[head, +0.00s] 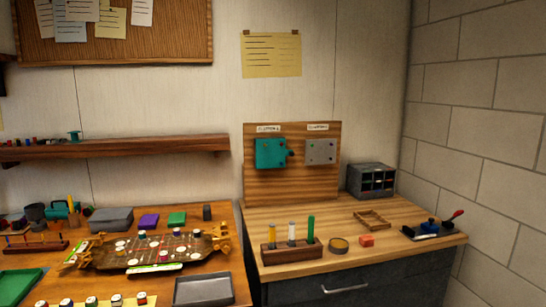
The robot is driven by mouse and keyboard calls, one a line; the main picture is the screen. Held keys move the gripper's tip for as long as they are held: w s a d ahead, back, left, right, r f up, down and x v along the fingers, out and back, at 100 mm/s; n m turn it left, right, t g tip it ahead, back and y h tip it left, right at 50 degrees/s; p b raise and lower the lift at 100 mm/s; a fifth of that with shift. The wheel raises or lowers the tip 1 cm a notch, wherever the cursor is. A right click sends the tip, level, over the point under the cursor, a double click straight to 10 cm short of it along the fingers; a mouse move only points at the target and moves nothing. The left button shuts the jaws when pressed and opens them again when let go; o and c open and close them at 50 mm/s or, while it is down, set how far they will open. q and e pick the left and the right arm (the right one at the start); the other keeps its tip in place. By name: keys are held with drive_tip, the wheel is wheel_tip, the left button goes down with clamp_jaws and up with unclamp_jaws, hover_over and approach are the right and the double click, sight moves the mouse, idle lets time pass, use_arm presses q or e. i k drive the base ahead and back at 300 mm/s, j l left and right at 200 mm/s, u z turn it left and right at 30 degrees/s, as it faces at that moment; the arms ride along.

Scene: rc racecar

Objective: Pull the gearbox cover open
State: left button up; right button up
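Two box-like units are mounted on an upright wooden board (293,186) at the back of the right bench. The left one is a teal box (268,154) with a dark round part at its right side. The right one is a grey plate or box (320,152) with small dark dots on its face. Both fronts look closed. A small white label sits above each, too small to read surely. I cannot tell which of these, if either, carries the gearbox cover. Neither of my grippers shows in the head view.
The right bench (345,260) bears a tube rack (290,258), a round tin (338,246), an orange-red block (367,240), a wooden frame (372,219), a small drawer cabinet (371,181) and a tool tray (430,232). The left table holds a long chassis (150,255) and a grey tray (203,290).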

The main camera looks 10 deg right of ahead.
sight(268, 156)
drive_tip(key=i+l+u, duration=0.15)
drive_tip(key=i+l, duration=0.15)
drive_tip(key=i+l+u, duration=0.1)
drive_tip(key=i+l, duration=0.2)
drive_tip(key=l, duration=0.15)
drive_tip(key=i+l+u, duration=0.15)
drive_tip(key=l, duration=0.3)
drive_tip(key=i, duration=0.1)
